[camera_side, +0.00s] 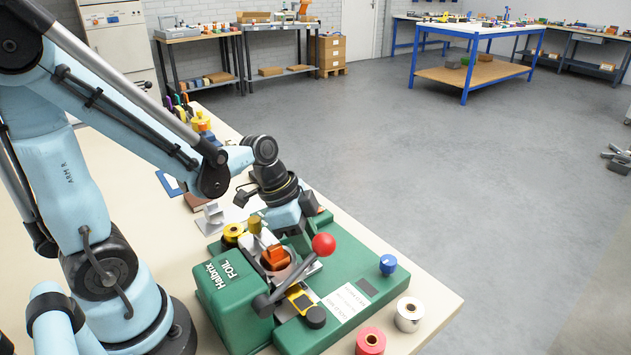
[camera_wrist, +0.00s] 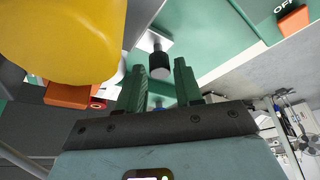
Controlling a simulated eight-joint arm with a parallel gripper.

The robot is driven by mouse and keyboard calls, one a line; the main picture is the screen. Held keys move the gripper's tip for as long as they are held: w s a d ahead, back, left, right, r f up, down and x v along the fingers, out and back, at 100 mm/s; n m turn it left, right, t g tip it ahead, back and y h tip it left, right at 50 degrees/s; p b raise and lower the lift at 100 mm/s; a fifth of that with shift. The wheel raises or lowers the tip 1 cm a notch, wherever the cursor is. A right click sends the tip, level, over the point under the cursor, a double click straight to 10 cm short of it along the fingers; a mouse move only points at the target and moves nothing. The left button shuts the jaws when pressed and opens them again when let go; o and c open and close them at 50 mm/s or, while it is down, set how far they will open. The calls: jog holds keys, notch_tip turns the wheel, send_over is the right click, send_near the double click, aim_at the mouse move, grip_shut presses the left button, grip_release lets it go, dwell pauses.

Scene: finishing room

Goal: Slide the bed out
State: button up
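The green foil press (camera_side: 232,300), marked Halbrix FOIL, stands on the cream bench. A black knob (camera_side: 315,316) sits at the front end of a yellow-and-dark slide piece, apparently the bed (camera_side: 300,298), under the lever arm. My gripper (camera_side: 301,240) is above the rear of the press, behind the red-balled lever, its fingertips mostly hidden. In the wrist view my gripper (camera_wrist: 159,85) is open, its two green fingers apart and nothing held. A black knob (camera_wrist: 160,65) on a pale shaft shows beyond the fingers; I cannot tell whether it is the same knob.
The lever's red ball (camera_side: 323,244) stands close to my gripper. A blue knob (camera_side: 388,264) is on the base. A large yellow part (camera_wrist: 65,40) crowds the wrist view's left.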

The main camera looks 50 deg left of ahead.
jog(key=shift+f, duration=0.15)
grip_shut()
jog(key=shift+w, duration=0.1)
jog(key=w, duration=1)
jog(key=shift+w, duration=0.25)
grip_release()
